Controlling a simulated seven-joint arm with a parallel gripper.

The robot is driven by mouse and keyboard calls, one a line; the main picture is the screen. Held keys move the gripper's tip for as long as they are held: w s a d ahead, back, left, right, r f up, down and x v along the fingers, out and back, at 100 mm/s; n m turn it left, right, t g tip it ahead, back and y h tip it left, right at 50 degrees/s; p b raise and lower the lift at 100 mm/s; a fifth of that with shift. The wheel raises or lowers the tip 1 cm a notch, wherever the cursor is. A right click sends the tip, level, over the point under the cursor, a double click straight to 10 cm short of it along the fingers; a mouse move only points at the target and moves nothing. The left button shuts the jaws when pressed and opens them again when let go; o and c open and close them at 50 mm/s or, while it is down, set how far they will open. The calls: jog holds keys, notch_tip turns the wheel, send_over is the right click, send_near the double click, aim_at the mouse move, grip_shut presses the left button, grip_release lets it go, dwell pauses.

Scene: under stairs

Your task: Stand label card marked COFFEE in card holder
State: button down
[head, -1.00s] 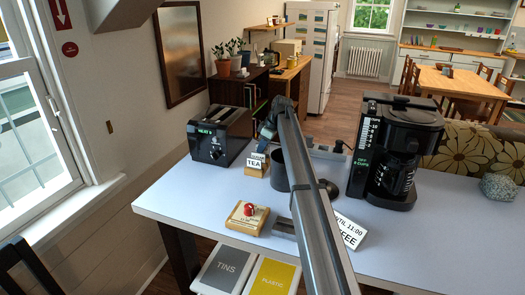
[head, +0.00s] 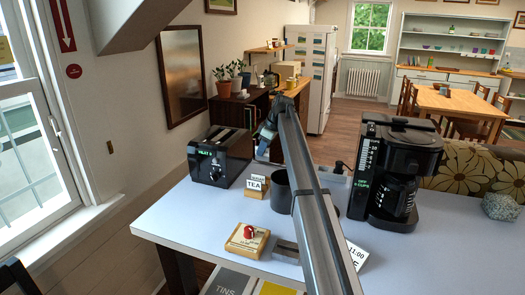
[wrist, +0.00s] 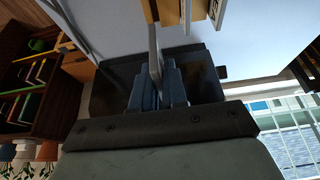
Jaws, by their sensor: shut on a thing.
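My gripper (wrist: 153,85) is shut on a thin pale card (wrist: 154,45), seen nearly edge-on in the wrist view; its marking cannot be read. In the head view my gripper (head: 263,150) is over the back of the table, behind the wooden card holders (head: 253,193). Cards reading SUGAR (head: 257,177) and TEA (head: 256,184) stand there. In the wrist view wooden pieces (wrist: 170,12) are close to the held card; contact cannot be told. A white sign (head: 357,256) reading 11:00 is right of my arm, which hides most of its lower word.
A black toaster (head: 217,157) stands left, a dark cup (head: 281,191) behind my arm, and a coffee maker (head: 400,172) right. A wooden block with a red knob (head: 247,240) and a grey slab (head: 286,249) are near the front edge. The tabletop's left front is clear.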

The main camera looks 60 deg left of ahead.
jog(key=w+d+r+m, duration=0.1)
jog(key=d+r, duration=0.2)
jog(key=d, duration=1.5)
jog(key=s+d+f, duration=0.2)
jog(key=s+d, duration=0.1)
jog(key=d, duration=0.4)
jog(key=s+d+f+n, duration=0.1)
jog(key=s+d+f, duration=0.1)
jog(key=s+d, duration=0.3)
jog(key=s+d+f, duration=0.2)
jog(key=d, duration=0.6)
jog(key=shift+s+a+f, duration=0.1)
jog(key=shift+a+f, duration=0.05)
jog(key=shift+f, duration=0.95)
jog(key=shift+a+f, duration=0.1)
jog(key=shift+f, duration=0.95)
jog(key=shift+f, duration=1.4)
jog(key=c, duration=0.6)
grip_release()
